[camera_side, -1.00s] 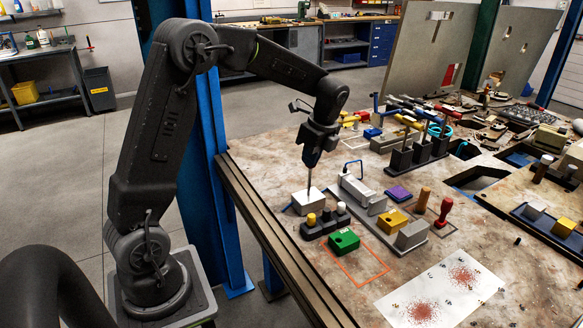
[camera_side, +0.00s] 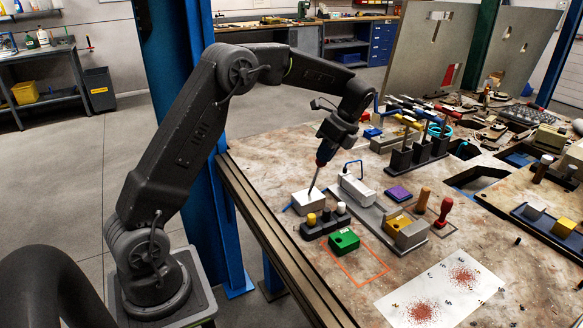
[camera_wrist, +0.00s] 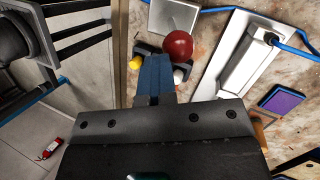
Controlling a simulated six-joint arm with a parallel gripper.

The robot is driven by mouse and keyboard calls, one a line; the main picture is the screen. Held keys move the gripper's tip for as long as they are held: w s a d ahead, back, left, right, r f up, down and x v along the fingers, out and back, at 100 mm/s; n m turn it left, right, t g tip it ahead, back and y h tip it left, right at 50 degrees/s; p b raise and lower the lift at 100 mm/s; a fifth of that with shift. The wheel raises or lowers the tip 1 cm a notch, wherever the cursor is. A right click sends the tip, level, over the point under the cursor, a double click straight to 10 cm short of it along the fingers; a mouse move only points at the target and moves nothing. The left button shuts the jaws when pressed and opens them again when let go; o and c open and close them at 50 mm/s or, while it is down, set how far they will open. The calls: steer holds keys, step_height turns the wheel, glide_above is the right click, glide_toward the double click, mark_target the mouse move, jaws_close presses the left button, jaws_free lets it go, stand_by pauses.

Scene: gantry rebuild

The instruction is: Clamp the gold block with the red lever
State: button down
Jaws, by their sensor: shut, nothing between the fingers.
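The red lever is a thin rod with a red knob (camera_wrist: 178,45), rising from a white block (camera_side: 307,201) and leaning right in the side view. My gripper (camera_wrist: 155,72), with blue fingers shut and empty, is at the knob. The knob shows just beyond and right of the fingertips in the wrist view; I cannot tell if they touch. The gold block (camera_side: 396,223) sits on a grey fixture (camera_side: 384,230), beside a grey end block (camera_side: 411,236). The two look close together; contact is not clear.
A base with yellow, black and white knobs (camera_side: 326,223) and a green block (camera_side: 344,241) stand in front.

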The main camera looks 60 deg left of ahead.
steer(key=shift+f, duration=0.1)
steer(key=s+d+r+n+t, duration=0.15)
steer(key=d+r, duration=0.25)
steer(key=r, duration=0.4)
steer(key=s+d+r+n+t, duration=0.1)
steer(key=s+d+r, duration=0.2)
steer(key=r, duration=0.4)
steer(key=s+d+f+n+t, duration=0.2)
steer(key=s+d+n, duration=0.1)
steer(key=s, duration=0.3)
steer(key=s+d+f+n+t+h, duration=0.1)
steer(key=s+d+f+n+t, duration=0.1)
steer(key=s, duration=0.5)
steer(key=s+d+f+n+t+h, duration=0.1)
steer(key=s+d+f+n+t, duration=0.1)
steer(key=s+n, duration=0.4)
steer(key=shift+s+d+n+t, duration=0.35)
steer(key=shift+s+d+t, duration=0.35)
steer(key=shift+d, duration=0.25)
